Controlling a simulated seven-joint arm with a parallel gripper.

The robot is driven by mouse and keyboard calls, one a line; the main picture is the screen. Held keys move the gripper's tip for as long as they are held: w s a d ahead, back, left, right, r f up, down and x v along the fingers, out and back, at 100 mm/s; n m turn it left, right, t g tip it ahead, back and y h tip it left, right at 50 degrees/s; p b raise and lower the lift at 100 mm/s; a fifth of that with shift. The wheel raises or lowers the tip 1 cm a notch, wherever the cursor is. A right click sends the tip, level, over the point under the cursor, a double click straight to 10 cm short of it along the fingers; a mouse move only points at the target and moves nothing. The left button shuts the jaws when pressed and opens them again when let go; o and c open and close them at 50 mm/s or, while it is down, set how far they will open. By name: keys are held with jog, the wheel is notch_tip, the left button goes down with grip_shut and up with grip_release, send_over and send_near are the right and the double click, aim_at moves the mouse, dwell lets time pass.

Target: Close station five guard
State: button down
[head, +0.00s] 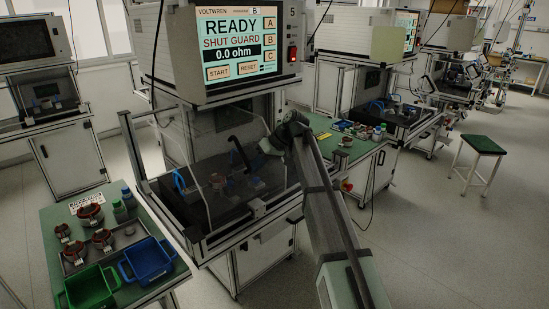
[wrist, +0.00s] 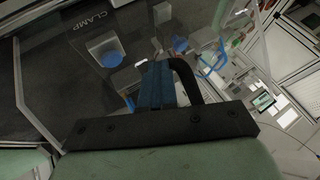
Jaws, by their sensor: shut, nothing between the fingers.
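Station five (head: 292,12) has a screen (head: 235,42) reading "READY", "SHUT GUARD" and "0.0 ohm". Its clear guard (head: 215,205) stands as a see-through panel at the front of the bay, with a grey block on its lower edge. I cannot tell from the panel alone how far it is from fully shut. My gripper (head: 266,147) is at the upper right of the guard, its tips hard to make out in the head view. In the wrist view my gripper (wrist: 158,84) has its blue-padded fingers together, with nothing between them. Contact with the guard cannot be told.
A green-topped cart (head: 50,222) at lower left carries wound parts, a green bin (head: 92,289) and a blue bin (head: 148,259). A black plate marked "CLAMP" (wrist: 88,24) shows in the wrist view. More stations stand at right; a green stool (head: 482,145) is on open floor.

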jog(key=shift+s+a, duration=1.85)
jog(key=shift+a, duration=0.05)
